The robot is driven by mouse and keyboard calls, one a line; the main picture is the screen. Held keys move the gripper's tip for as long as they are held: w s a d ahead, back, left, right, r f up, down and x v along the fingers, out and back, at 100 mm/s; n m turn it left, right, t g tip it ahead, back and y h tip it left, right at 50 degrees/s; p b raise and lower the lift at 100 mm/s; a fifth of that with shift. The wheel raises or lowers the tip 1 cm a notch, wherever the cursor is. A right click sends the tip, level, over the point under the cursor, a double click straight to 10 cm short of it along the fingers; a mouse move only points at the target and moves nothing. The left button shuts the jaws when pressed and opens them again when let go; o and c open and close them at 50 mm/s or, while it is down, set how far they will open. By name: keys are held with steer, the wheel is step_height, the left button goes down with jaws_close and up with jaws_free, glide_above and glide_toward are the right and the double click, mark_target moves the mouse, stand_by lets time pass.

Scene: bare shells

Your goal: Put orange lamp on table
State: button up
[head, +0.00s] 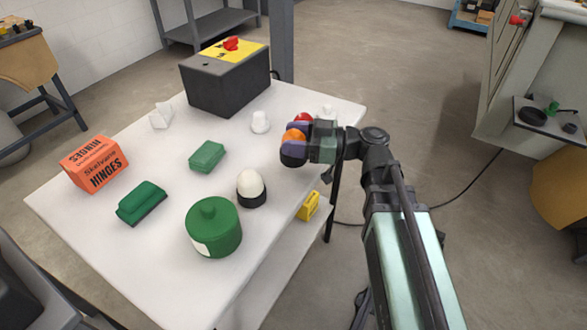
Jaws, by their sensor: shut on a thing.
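The orange lamp (293,136) has a rounded orange top. My gripper (296,146) is shut on it, and the purple-grey fingers hide part of the lamp. The gripper and lamp are over the right edge of the white table (160,260). I cannot tell how far the lamp is above the tabletop.
On the table are a dark box with a yellow top (225,80), an orange hinges box (95,163), a green canister (213,228), a white dome on a black base (251,188) and green blocks (207,156). A red round thing (303,118) shows behind my gripper. The table's front left is clear.

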step_height(320, 180, down, 4)
steer(key=b, duration=0.4)
steer(key=shift+f, duration=0.25)
steer(key=shift+r, duration=0.3)
steer(key=shift+f, duration=0.1)
steer(key=o, duration=0.5)
steer(key=shift+f, duration=0.1)
steer(key=o, duration=0.5)
steer(key=shift+d+r, duration=0.1)
steer(key=shift+r, duration=0.15)
steer(key=s+d, duration=0.2)
steer(key=d, duration=0.9)
steer(key=shift+d, duration=0.35)
